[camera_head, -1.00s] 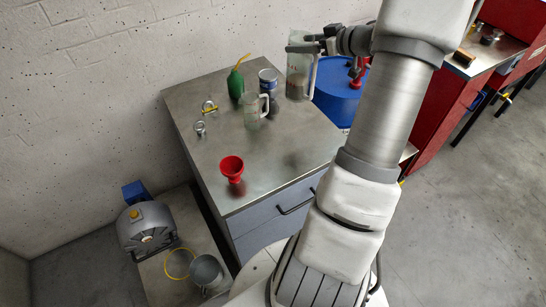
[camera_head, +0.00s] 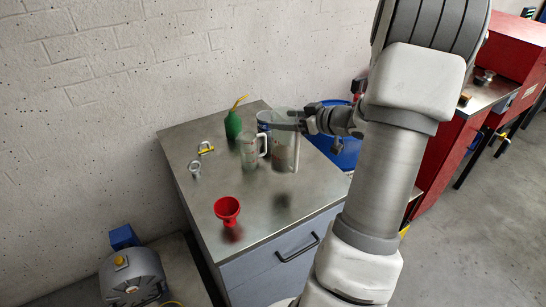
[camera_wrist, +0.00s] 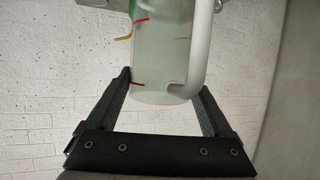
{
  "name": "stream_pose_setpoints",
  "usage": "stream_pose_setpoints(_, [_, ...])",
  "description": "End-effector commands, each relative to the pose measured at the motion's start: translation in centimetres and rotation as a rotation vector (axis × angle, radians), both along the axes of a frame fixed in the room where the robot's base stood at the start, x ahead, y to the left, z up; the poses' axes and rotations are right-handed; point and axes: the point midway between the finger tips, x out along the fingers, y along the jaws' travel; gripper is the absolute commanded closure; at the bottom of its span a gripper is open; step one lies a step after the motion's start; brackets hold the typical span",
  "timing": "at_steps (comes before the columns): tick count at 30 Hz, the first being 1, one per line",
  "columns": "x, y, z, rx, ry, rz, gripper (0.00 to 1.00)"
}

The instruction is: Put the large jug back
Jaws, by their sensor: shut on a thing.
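The large jug (camera_head: 285,152) is clear, with a handle on its right side. My gripper (camera_head: 290,126) is shut on it near the top. In the head view the jug appears upright over the back right part of the metal-topped cabinet (camera_head: 200,230), with a dark reflection below its base. In the wrist view the fingers (camera_wrist: 166,92) stand on both sides of a clear jug body (camera_wrist: 160,60) with red marks and a pale handle. The smaller jug (camera_head: 249,152) stands just left of the large jug; I cannot tell whether they touch.
A green bottle (camera_head: 233,126) and a partly hidden blue can (camera_head: 264,118) stand at the back. A blue drum (camera_head: 345,150) stands beyond the right edge. The front right top is clear.

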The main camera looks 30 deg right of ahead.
Motion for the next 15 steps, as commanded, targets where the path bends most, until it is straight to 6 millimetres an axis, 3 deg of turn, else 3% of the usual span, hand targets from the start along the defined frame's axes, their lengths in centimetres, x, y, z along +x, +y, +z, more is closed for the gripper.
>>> stream_pose_setpoints(6, [-1.2, 4.2, -2.7, 0.003, 0.0, 0.0, 1.0])
stream_pose_setpoints(12, [-1.5, 5.5, -3.6, 0.0, -0.001, 0.0, 1.0])
stream_pose_setpoints(15, [-1.6, 5.5, -5.0, 0.004, 0.001, -0.002, 1.0])
